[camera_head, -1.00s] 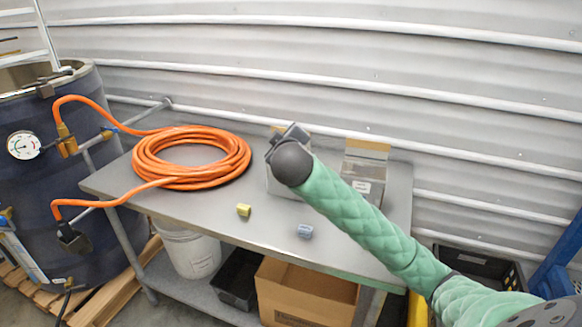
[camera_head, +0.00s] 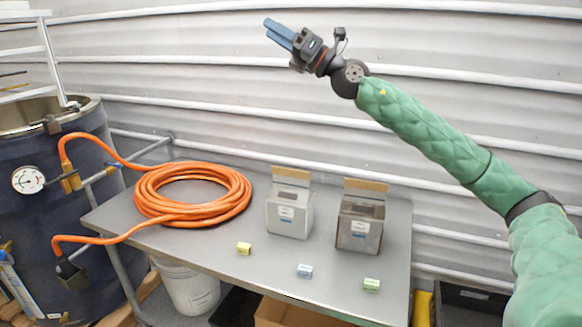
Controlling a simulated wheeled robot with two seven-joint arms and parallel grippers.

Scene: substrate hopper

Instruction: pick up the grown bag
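Two bag-like blocks with tan top flaps and white labels stand upright on the grey table. The darker, grey-brown bag (camera_head: 360,222) is on the right, and the paler grey bag (camera_head: 290,212) is to its left. I cannot tell for certain which is the grown bag. My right gripper (camera_head: 268,30) is raised high in front of the corrugated wall, above and left of both bags, touching neither. Its blue fingers lie near each other with nothing seen between them; their gap is unclear. My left gripper is out of view.
An orange hose coil (camera_head: 192,195) lies on the table (camera_head: 230,275) at left. Small yellow (camera_head: 244,248), blue (camera_head: 305,271) and green (camera_head: 371,285) blocks sit near the front. A dark drum (camera_head: 60,190) with a gauge stands left. The table's front middle is mostly clear.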

